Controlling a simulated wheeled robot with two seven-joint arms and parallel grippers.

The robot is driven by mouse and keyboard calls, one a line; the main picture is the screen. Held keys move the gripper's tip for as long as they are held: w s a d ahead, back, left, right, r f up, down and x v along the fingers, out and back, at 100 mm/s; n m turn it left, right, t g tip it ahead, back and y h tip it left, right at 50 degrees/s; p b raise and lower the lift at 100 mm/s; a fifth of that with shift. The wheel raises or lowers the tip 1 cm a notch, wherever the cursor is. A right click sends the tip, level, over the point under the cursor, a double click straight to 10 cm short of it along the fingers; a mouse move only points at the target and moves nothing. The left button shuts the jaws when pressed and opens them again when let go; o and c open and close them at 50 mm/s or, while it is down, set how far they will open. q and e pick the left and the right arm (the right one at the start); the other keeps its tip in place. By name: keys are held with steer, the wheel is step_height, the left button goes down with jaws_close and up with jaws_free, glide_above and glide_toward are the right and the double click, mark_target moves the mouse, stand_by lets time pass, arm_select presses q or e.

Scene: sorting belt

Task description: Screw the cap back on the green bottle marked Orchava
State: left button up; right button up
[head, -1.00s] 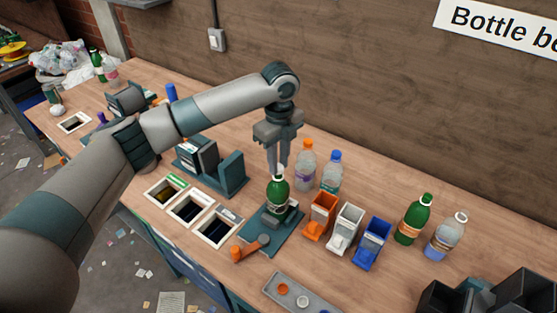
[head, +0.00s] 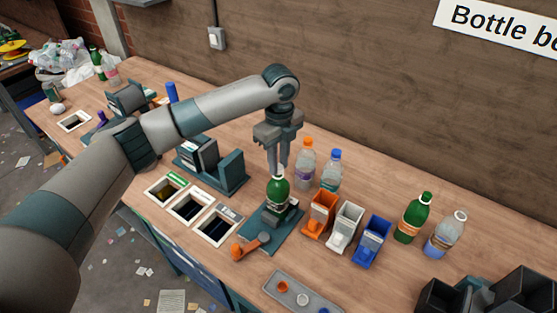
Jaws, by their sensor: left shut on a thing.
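A green bottle (head: 278,192) stands upright in the teal clamp stand (head: 259,240), which has an orange-ended handle. Its label is too small to read. My left gripper (head: 279,170) points straight down over this bottle, with its fingers shut at the top of the neck. The thing between the fingertips is most likely the cap, but the fingers hide it and its colour is unclear. A second green bottle (head: 412,219) with a green cap stands to the right, apart from the stand. My right gripper is not in view.
Orange (head: 321,214), white (head: 345,228) and blue (head: 372,241) bins stand close to the right of the stand. Clear bottles (head: 305,167) are behind them. A grey tray (head: 270,283) with loose caps lies in front. Square openings (head: 202,239) are to the left.

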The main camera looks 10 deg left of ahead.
arm_select(q)
steer(key=shift+f, duration=0.3)
stand_by(0.6)
steer(key=o, duration=1.1)
steer(key=shift+c, duration=0.2)
steer(key=shift+r+b, duration=0.4)
steer(key=shift+r, duration=0.4)
step_height(320, 180, up, 16)
steer(key=b, duration=0.4)
steer(key=shift+b, duration=0.3)
steer(key=shift+f, duration=0.2)
